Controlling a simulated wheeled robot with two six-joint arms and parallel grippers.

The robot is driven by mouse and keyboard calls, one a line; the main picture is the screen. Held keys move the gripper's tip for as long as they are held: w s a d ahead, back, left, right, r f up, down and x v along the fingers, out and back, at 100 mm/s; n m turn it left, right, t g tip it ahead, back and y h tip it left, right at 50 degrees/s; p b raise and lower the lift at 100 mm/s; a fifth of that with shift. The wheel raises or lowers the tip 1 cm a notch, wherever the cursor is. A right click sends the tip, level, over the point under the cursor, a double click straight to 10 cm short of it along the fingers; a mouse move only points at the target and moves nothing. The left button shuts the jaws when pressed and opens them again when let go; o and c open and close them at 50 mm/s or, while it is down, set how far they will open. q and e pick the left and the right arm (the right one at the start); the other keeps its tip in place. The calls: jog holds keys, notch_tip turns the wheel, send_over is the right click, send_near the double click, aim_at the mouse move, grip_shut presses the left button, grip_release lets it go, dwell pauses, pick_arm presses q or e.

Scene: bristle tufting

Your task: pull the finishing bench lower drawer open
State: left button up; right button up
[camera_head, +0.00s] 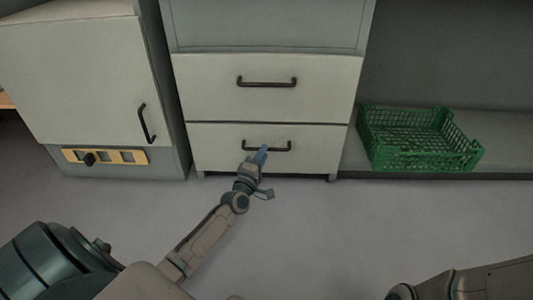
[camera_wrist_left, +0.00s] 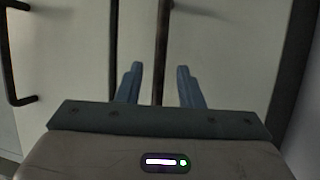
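The finishing bench lower drawer (camera_head: 210,150) is a pale front with a dark bar handle (camera_head: 280,149), and it looks shut. My left gripper (camera_head: 262,152) is at the middle of this handle and covers part of it. In the left wrist view the blue fingers (camera_wrist_left: 159,85) stand apart, and the handle (camera_wrist_left: 162,45) runs between them with a gap on each side. Whether the fingertips reach past the bar is hard to tell. My right forearm shows at the bottom right of the head view, but its gripper does not.
The upper drawer (camera_head: 215,88) is shut above, with its own dark handle (camera_head: 267,84). A cabinet (camera_head: 75,75) with a door handle stands to the left. A green crate (camera_head: 420,160) sits on a low shelf to the right. The floor (camera_head: 330,230) before the drawers is clear apart from my arm.

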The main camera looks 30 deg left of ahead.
pick_arm(q)
jog(key=shift+b+x, duration=0.35)
jog(key=shift+x, duration=1.2)
grip_shut()
